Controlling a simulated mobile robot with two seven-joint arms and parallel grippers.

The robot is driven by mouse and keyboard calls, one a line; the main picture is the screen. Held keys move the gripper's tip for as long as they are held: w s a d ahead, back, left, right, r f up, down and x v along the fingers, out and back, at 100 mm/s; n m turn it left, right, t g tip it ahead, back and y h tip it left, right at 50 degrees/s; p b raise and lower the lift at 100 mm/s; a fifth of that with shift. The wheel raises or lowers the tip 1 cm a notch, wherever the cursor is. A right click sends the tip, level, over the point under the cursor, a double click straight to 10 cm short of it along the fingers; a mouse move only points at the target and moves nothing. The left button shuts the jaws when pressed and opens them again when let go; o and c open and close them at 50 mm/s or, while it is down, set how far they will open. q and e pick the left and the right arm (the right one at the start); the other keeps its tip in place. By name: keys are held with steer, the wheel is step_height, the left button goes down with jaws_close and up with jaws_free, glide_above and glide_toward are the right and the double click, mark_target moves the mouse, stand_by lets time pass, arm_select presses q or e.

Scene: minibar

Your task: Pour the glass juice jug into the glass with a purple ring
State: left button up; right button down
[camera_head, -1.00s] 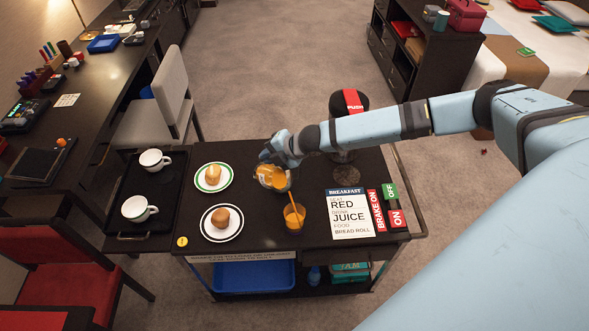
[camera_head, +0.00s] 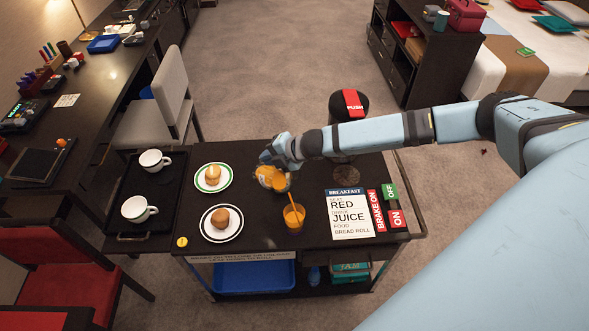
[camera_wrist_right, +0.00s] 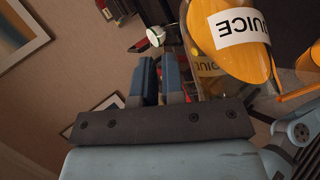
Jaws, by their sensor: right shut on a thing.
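The glass juice jug (camera_head: 268,177) holds orange juice and is tilted above the trolley top in the head view. It also shows in the right wrist view (camera_wrist_right: 228,45) with a white JUICE label. My right gripper (camera_head: 277,156) is shut on the jug; its blue fingers show in the wrist view (camera_wrist_right: 162,80). A glass (camera_head: 294,219) with orange contents stands just below and right of the jug. A thin orange line runs from near the jug into this glass; I cannot tell whether it is a stream or a straw. No purple ring is visible on it. My left gripper is out of view.
On the trolley (camera_head: 300,247), two plates with rolls (camera_head: 222,222) (camera_head: 212,177) stand left of the jug. A black tray (camera_head: 125,190) with two white cups is at the left. A breakfast card (camera_head: 349,215) lies right of the glass. A red-and-black container (camera_head: 349,105) stands behind my forearm.

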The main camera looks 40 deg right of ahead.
steer(key=shift+s, duration=0.1)
stand_by(0.3)
steer(key=shift+s+b, duration=0.15)
steer(key=shift+b, duration=0.2)
steer(key=shift+t, duration=0.3)
steer(key=shift+f, duration=0.1)
steer(key=shift+s+b, duration=0.15)
steer(key=shift+b, duration=0.25)
steer(key=shift+b, duration=0.35)
steer(key=shift+s+d+f+t, duration=0.1)
steer(key=shift+t, duration=0.2)
